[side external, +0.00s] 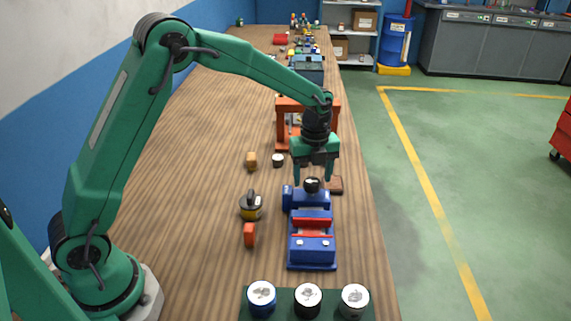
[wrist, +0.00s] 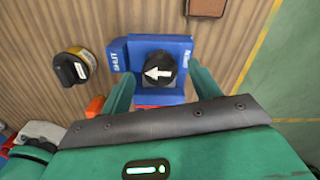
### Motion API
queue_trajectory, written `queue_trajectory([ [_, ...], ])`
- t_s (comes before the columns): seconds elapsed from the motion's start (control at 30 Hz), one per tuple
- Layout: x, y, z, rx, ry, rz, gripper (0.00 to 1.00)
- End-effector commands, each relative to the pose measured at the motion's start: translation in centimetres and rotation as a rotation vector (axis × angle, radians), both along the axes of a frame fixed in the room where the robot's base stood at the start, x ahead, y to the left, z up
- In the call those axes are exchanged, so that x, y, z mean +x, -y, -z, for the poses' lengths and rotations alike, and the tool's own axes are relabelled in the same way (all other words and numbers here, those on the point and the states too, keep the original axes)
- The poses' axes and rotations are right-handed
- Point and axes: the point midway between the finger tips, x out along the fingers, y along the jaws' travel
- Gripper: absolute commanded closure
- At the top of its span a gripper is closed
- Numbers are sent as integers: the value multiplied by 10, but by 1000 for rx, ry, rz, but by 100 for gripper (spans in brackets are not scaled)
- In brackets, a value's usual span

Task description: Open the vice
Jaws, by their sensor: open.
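The blue vice (side external: 312,255) stands on the bench with two red jaw faces (side external: 312,222). On its far end is a round black knob (side external: 312,185). In the wrist view the knob (wrist: 158,70) has a white arrow pointing left, toward the word SHUT on the blue body (wrist: 116,60); a word on the right side is hard to read. My gripper (side external: 312,178) is open and points down above the knob, with a finger on each side in the side view. In the wrist view its fingers (wrist: 155,95) stand apart at the knob's near side. I cannot tell whether they touch it.
A black and yellow round object (side external: 251,206) and an orange block (side external: 250,235) lie left of the vice. A green tray (side external: 332,300) with three round-topped cans is in front. An orange frame (side external: 283,125) stands behind. A brown block (side external: 335,185) lies right of the knob.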

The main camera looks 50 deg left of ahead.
Motion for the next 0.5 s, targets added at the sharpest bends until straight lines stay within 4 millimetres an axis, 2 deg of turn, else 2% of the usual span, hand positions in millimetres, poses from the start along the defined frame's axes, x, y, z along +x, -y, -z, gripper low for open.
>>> queue_trajectory([
  [0.13, 0, 0, 8, 0, 0, 0, 38],
  [0.43, 0, 0, 9, 0, 0, 0, 38],
  [0.5, 0, 0, 9, 0, 0, 0, 52],
])
